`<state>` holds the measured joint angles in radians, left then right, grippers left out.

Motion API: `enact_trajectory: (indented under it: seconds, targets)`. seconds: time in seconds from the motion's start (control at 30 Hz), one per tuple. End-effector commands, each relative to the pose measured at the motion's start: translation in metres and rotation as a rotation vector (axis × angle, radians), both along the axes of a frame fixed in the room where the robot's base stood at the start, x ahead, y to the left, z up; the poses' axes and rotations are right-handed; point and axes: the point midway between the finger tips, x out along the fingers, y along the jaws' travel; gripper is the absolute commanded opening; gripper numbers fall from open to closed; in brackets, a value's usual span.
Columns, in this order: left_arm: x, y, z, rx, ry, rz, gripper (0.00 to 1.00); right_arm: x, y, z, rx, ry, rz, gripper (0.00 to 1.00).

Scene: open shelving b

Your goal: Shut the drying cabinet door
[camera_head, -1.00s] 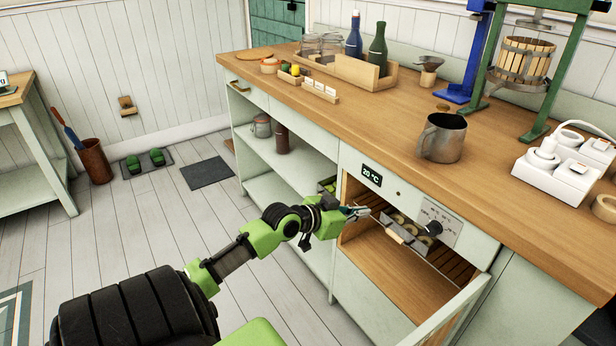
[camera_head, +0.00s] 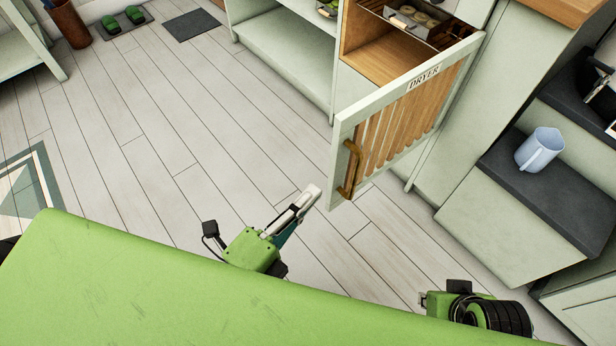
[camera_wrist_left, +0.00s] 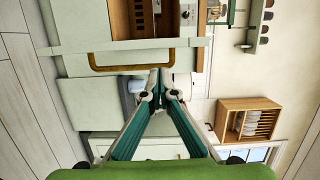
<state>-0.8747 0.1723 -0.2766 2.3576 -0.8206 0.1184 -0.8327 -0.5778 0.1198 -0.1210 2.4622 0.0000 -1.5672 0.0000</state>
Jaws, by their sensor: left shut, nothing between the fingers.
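The drying cabinet door (camera_head: 405,115), pale green with wooden slats and a "DRYER" label, stands wide open, swung out from the cabinet (camera_head: 385,58). Its brass-brown handle (camera_head: 349,170) is at the free edge, and it also shows in the left wrist view (camera_wrist_left: 130,69). My left gripper (camera_head: 313,192) is shut and empty, just left of the handle in the head view, with a small gap in the picture. In the left wrist view its fingertips (camera_wrist_left: 158,76) meet close to the handle; whether they touch cannot be told.
A tray (camera_head: 412,22) with round pieces sits inside the cabinet. A light blue jug (camera_head: 540,150) stands on a dark-topped lower unit at the right. Green slippers (camera_head: 123,20) and a dark mat (camera_head: 190,25) lie far back. The floor left of the door is clear.

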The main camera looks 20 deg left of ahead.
Motion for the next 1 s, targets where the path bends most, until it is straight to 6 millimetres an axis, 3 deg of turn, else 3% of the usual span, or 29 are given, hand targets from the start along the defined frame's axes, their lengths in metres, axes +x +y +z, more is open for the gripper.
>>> enact_trajectory:
  seconds: [0.23,0.7,1.0]
  targets:
    - [0.006,-0.01,0.005,0.022,-0.022,-0.011,0.0,-0.002,-0.001,0.007,-0.001,-0.002,0.0,0.15]
    - [0.065,-0.034,0.005,0.023,-0.02,-0.01,0.0,-0.001,0.0,0.014,-0.001,-0.002,0.0,0.15]
    - [0.086,-0.043,0.003,0.023,-0.016,-0.008,0.0,-0.002,0.0,0.014,-0.001,-0.002,0.0,0.15]
